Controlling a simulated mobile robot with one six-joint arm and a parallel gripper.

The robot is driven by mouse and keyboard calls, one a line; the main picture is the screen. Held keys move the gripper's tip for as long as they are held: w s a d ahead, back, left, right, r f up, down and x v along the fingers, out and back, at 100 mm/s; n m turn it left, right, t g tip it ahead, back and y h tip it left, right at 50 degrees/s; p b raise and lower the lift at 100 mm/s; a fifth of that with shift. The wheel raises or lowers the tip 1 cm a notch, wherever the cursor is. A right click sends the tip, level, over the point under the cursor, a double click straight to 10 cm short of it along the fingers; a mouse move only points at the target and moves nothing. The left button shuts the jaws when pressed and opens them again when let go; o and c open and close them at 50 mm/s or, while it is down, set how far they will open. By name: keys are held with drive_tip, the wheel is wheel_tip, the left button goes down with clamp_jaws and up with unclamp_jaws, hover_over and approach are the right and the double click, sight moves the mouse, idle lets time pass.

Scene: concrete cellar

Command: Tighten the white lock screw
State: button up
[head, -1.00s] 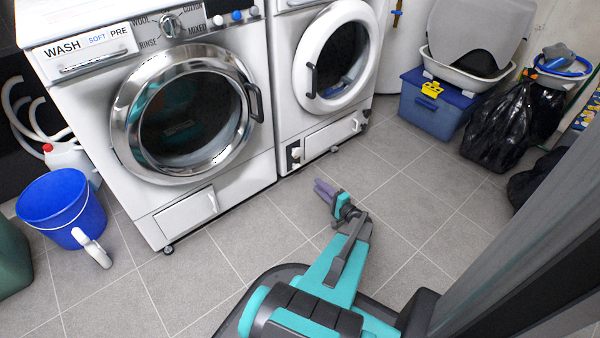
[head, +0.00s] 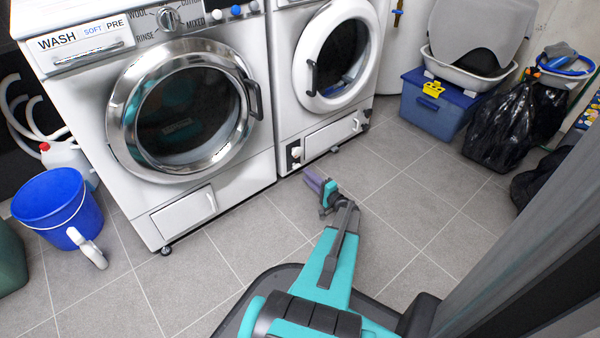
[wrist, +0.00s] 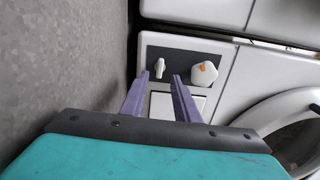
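Two white fittings sit on a dark panel (wrist: 182,53) low on the front of the right-hand machine. One is a small, narrow, wing-shaped white screw (wrist: 160,67); the other is a larger rounded white knob (wrist: 204,73) with an orange mark. I cannot tell for certain which is the lock screw. The panel also shows small in the head view (head: 295,153). My gripper (wrist: 160,75) has two purple fingers, apart and with nothing between them. In the wrist view the small screw appears just beyond the gap, the knob beyond the right finger. In the head view my gripper (head: 313,181) is short of the panel.
The left washing machine (head: 225,165) stands beside the right machine (head: 335,110). A blue bucket (head: 50,205) is at the left; a blue box (head: 430,110) and black bags (head: 495,135) are at the right. The tiled floor (head: 400,190) around my arm is clear.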

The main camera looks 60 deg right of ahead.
sight(298, 167)
drive_tip(key=b+x, duration=0.2)
drive_tip(key=x, duration=0.3)
drive_tip(key=shift+w+d+f, duration=0.1)
drive_tip(key=shift+w+f, duration=0.05)
drive_tip(key=shift+w, duration=0.05)
drive_tip(key=shift+w+d, duration=0.15)
drive_tip(key=shift+w, duration=0.25)
drive_tip(key=shift+c, duration=0.4)
clamp_jaws()
